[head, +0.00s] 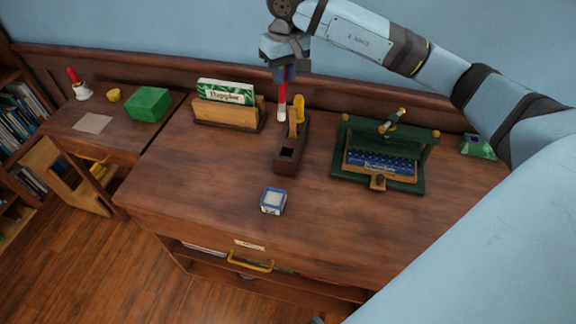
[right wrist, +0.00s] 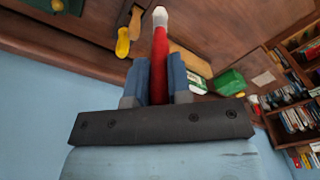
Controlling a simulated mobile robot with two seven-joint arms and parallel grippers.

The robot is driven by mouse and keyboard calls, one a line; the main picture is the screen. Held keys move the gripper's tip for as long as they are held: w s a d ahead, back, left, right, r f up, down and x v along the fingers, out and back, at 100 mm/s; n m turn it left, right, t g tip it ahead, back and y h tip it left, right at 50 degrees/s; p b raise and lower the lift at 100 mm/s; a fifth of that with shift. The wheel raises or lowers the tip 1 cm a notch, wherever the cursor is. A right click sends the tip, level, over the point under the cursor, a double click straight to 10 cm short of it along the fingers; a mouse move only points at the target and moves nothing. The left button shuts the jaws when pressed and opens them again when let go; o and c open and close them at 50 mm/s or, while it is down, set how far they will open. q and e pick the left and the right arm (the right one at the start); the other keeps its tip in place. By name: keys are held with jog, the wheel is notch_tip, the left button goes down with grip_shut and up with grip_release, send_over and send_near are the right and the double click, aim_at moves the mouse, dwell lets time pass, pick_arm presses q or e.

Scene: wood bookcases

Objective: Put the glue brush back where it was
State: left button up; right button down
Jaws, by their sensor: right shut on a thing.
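The glue brush (head: 282,104), with a red handle and a white lower end, is upright in my right gripper (head: 284,72) near the back of the desk. In the right wrist view, the two blue fingers of my right gripper (right wrist: 159,64) are shut on the red handle of the brush (right wrist: 161,42), with its white end pointing away. A dark wooden block (head: 286,167) with a square opening is just in front of and below the brush. A yellow-handled tool (head: 298,107) stands at the block's back, right beside the brush. My left gripper is out of view.
A wooden holder (head: 226,114) with a green-and-white box stands left of the brush. A small blue-and-white box (head: 273,200) sits at the front. The desk's left front (head: 190,180) is clear.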

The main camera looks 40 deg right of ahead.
jog(key=shift+w+d+r+g, duration=0.1)
jog(key=shift+w+d+g, duration=0.2)
jog(key=shift+d, duration=0.15)
notch_tip(320, 180, down, 19)
jog(key=p, duration=0.2)
jog(key=shift+d+f, duration=0.15)
jog(key=shift+f, duration=0.05)
jog(key=shift+s, duration=0.1)
jog(key=shift+f, duration=0.15)
jog(key=c, duration=1.1)
grip_release()
jog(key=shift+o, duration=0.2)
